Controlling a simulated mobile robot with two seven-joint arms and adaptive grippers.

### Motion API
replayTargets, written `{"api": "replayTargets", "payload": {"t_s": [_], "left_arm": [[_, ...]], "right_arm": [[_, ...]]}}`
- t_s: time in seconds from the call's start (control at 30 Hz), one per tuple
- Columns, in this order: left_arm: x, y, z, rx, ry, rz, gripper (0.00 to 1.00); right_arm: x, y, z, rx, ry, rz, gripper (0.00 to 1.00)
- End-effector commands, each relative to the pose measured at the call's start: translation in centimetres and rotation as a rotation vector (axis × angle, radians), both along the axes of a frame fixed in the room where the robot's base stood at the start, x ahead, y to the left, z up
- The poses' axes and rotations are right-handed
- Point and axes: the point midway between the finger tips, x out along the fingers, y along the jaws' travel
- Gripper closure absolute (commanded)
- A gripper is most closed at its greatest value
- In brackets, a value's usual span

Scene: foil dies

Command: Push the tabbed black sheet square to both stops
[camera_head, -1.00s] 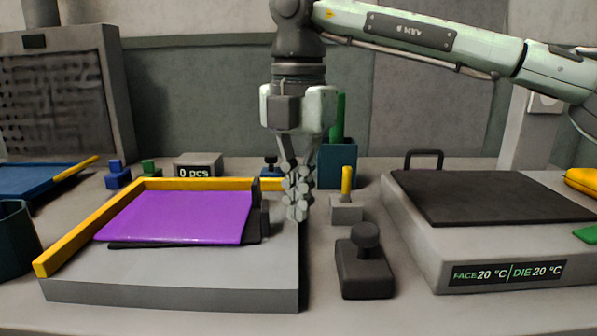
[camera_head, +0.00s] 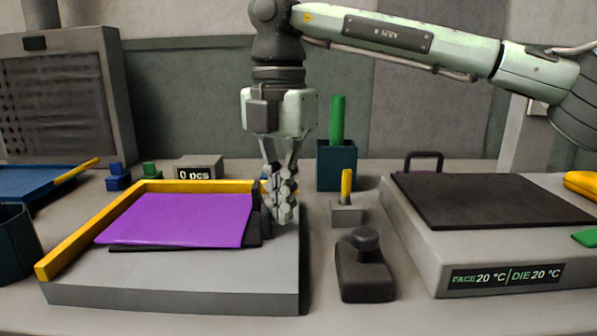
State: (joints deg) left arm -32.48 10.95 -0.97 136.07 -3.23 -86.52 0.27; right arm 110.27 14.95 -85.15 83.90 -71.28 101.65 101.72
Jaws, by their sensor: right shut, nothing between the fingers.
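The black sheet (camera_head: 180,248) lies on the grey block, mostly hidden under a purple sheet (camera_head: 180,218). It shows as a strip along the purple sheet's front and right edges. Its dark upright tab (camera_head: 256,200) stands at the right side. Yellow stops run along the block's left side (camera_head: 85,233) and back (camera_head: 200,186). How the black sheet's hidden edges sit against them cannot be seen. My right gripper (camera_head: 282,216) is shut and empty, pointing down just right of the tab; contact cannot be told. My left gripper is not in view.
A dark handled weight (camera_head: 365,268) and a small grey block with a yellow peg (camera_head: 346,212) stand right of the grey block (camera_head: 170,285). A heated plate unit (camera_head: 480,255) is farther right. A blue holder (camera_head: 336,165) stands behind, and a "0 pcs" counter (camera_head: 198,168) behind the back stop.

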Motion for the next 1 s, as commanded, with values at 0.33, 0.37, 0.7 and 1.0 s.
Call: {"api": "replayTargets", "payload": {"t_s": [0.33, 0.37, 0.7, 1.0], "left_arm": [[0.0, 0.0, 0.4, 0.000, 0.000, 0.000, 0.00], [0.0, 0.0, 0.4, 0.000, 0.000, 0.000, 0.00], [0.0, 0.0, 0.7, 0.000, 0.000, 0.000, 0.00], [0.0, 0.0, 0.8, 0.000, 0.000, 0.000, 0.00]], "right_arm": [[0.0, 1.3, 0.0, 0.000, 0.000, 0.000, 1.00], [0.0, 1.4, 0.0, 0.000, 0.000, 0.000, 1.00], [0.0, 2.6, 0.0, 0.001, 0.000, -0.001, 1.00], [0.0, 3.1, 0.0, 0.002, 0.000, -0.001, 1.00]]}}
